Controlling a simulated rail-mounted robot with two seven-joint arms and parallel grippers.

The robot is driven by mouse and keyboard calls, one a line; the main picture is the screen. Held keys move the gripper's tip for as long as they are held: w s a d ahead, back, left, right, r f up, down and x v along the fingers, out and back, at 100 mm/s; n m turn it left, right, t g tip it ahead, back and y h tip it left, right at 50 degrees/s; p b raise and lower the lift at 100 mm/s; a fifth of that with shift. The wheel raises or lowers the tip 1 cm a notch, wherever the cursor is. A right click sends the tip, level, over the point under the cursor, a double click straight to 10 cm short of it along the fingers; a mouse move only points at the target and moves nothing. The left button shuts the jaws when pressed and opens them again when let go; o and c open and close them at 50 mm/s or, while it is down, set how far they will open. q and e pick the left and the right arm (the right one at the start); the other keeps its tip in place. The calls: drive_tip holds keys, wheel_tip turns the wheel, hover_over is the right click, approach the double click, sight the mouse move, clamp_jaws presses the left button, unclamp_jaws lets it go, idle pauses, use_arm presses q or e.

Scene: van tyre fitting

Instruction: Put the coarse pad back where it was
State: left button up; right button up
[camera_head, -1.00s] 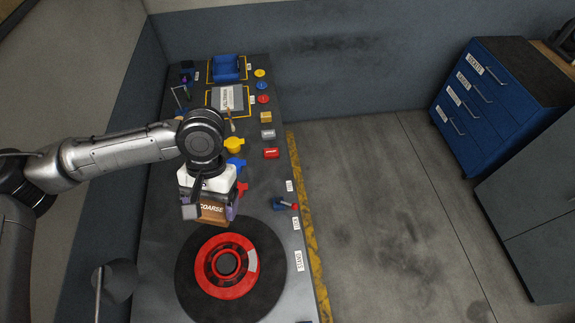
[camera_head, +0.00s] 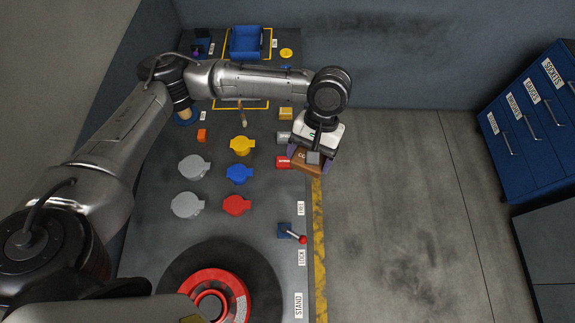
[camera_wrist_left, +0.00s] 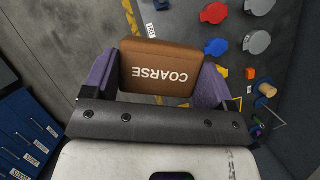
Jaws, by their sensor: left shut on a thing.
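The coarse pad (camera_head: 304,163) is a brown block lettered COARSE. It also shows in the left wrist view (camera_wrist_left: 160,68), lengthwise between two purple fingers. My left gripper (camera_head: 312,158) is shut on it and holds it over the bench's right edge, by the yellow floor stripe. My right gripper is in neither view.
Grey, yellow, blue and red lidded pots (camera_head: 240,173) stand mid-bench. A small lever with a red knob (camera_head: 302,239) is near the right edge. A wheel with a red hub (camera_head: 213,281) lies in front. A blue bin (camera_head: 246,43) stands at the back.

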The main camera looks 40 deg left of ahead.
use_arm(q)
wheel_tip(320, 180, down, 19)
drive_tip(key=w+d+n+h+b, duration=0.2)
drive_tip(key=n+b, duration=0.3)
drive_tip(key=b, duration=0.5)
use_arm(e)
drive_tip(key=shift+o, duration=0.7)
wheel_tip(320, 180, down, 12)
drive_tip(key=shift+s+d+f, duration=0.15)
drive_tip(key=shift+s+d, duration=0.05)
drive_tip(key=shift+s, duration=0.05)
use_arm(q)
drive_tip(key=n+t+b, duration=0.2)
drive_tip(key=n+b, duration=0.2)
drive_tip(key=b, duration=0.5)
hover_over(286, 194)
drive_tip(key=a, duration=0.1)
drive_tip(key=shift+h, duration=0.4)
drive_tip(key=f, duration=1.9)
drive_tip(key=shift+w+a+f, duration=0.15)
drive_tip(key=shift+w+f, duration=0.1)
drive_tip(key=shift+w, duration=0.05)
drive_tip(key=shift+f+b, duration=0.35)
drive_tip(key=shift+f, duration=1.7)
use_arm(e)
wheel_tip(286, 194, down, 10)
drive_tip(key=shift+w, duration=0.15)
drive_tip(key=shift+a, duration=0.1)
